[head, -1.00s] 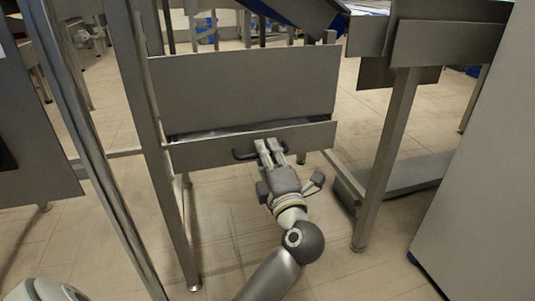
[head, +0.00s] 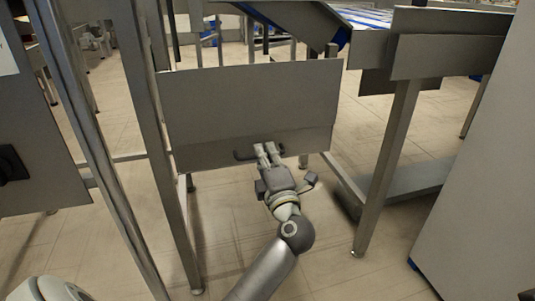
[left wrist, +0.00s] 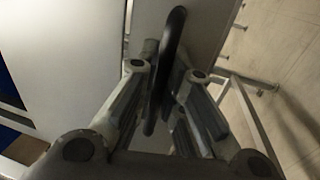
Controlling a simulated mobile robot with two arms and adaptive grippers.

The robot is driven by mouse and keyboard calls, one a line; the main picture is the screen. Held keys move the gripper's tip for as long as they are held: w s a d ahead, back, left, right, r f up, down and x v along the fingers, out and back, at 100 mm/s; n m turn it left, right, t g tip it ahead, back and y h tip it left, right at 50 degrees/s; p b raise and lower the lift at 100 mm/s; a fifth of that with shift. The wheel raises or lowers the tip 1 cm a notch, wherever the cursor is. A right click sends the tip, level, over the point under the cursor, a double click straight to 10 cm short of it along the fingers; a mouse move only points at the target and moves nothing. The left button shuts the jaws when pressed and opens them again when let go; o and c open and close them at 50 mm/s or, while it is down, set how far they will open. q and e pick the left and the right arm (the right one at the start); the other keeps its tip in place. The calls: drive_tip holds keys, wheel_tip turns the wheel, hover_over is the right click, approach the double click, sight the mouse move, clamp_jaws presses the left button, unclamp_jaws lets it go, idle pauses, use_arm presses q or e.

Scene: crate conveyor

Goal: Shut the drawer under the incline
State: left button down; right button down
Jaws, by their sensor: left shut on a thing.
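The drawer is a grey metal front (head: 215,152) below a wide grey panel (head: 250,95), under the sloping incline (head: 300,25). No dark gap shows between the drawer front and the panel; the front looks about flush with it. A dark bar handle (head: 242,155) runs along the drawer front. My left gripper (head: 268,150) is shut on the handle. In the left wrist view the handle (left wrist: 172,45) passes between the two fingers (left wrist: 165,90), and the fingertips partly hide it. My right gripper is not in view.
Grey frame posts stand left of the drawer (head: 165,170) and right of it (head: 388,165). A low beam (head: 400,180) runs at the right. A large pale cabinet (head: 475,170) fills the right side. Tiled floor (head: 345,265) is open in front.

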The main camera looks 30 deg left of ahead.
use_arm(q)
drive_tip(key=c, duration=1.9)
unclamp_jaws()
drive_tip(key=shift+a+r, duration=0.1)
drive_tip(key=shift+r, duration=0.05)
drive_tip(key=shift+c, duration=0.2)
drive_tip(key=o, duration=0.4)
drive_tip(key=shift+w, duration=0.15)
drive_tip(key=shift+f, duration=0.2)
drive_tip(key=v, duration=1.2)
drive_tip(key=shift+r, duration=0.1)
